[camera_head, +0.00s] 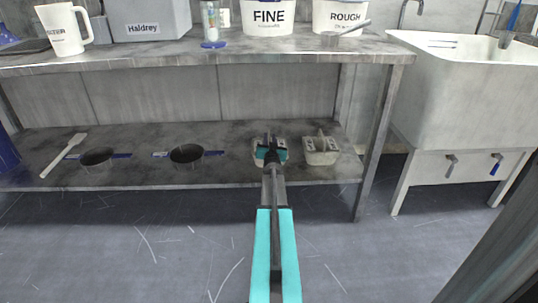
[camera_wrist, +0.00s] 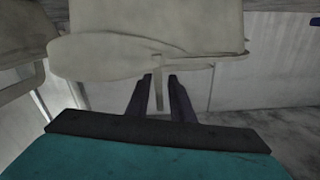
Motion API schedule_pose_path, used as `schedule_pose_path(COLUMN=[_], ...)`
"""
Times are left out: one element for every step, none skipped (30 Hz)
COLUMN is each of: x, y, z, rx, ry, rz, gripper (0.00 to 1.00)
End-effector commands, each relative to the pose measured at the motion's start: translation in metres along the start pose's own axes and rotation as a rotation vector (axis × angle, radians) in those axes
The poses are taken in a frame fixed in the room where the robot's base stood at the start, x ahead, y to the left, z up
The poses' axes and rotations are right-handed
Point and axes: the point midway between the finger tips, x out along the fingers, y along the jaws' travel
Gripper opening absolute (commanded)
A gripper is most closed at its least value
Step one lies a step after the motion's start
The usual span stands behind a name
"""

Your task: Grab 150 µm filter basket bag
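Two pale beige bag-like pieces sit on the lower shelf in the head view. One is partly hidden behind my gripper (camera_head: 268,150), and the other bag (camera_head: 321,151) stands just right of it. No label reading 150 µm can be read on either. In the wrist view a large beige bag (camera_wrist: 155,40) fills the upper middle, with a flat rim and a thin strip hanging from it. My gripper's two dark fingers (camera_wrist: 162,80) point at the bag, apart, with the thin strip between them. Whether they touch it cannot be told.
The lower shelf (camera_head: 225,170) also bears two dark round holes or pots (camera_head: 187,154) and a pale spatula (camera_head: 62,156) at left. The upper tabletop (camera_head: 150,57) overhangs it. A table leg (camera_head: 378,140) stands right of the bags, then a sink (camera_head: 460,90).

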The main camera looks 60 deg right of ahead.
Motion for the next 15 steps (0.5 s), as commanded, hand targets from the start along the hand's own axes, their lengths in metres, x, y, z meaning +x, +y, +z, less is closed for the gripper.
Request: schedule_pose_path(x=[0.0000, 0.0000, 0.0000, 0.0000, 0.0000, 0.0000, 0.0000, 0.0000, 0.0000, 0.0000, 0.0000, 0.0000, 0.0000, 0.0000, 0.0000], y=[-0.0001, -0.0001, -0.0001, -0.0001, -0.0001, -0.0001, -0.0001, -0.0001, -0.0001, -0.0002, -0.0002, -0.0002, -0.0002, -0.0002, -0.0002], z=[0.0001, 0.0001, 0.0001, 0.0001, 0.0002, 0.0002, 0.0002, 0.0002, 0.0002, 0.0003, 0.0003, 0.0003, 0.0003, 0.0003, 0.0003], rx=[0.000, 0.000, 0.000, 0.000, 0.000, 0.000, 0.000, 0.000, 0.000, 0.000, 0.000, 0.000, 0.000, 0.000, 0.000], ry=[0.000, 0.000, 0.000, 0.000, 0.000, 0.000, 0.000, 0.000, 0.000, 0.000, 0.000, 0.000, 0.000, 0.000, -0.001], rz=[0.000, 0.000, 0.000, 0.000, 0.000, 0.000, 0.000, 0.000, 0.000, 0.000, 0.000, 0.000, 0.000, 0.000, 0.000], gripper=[0.12, 0.07, 0.00, 0.00, 0.00, 0.00, 0.00, 0.00, 0.00, 0.00, 0.00, 0.00, 0.00, 0.00, 0.00])
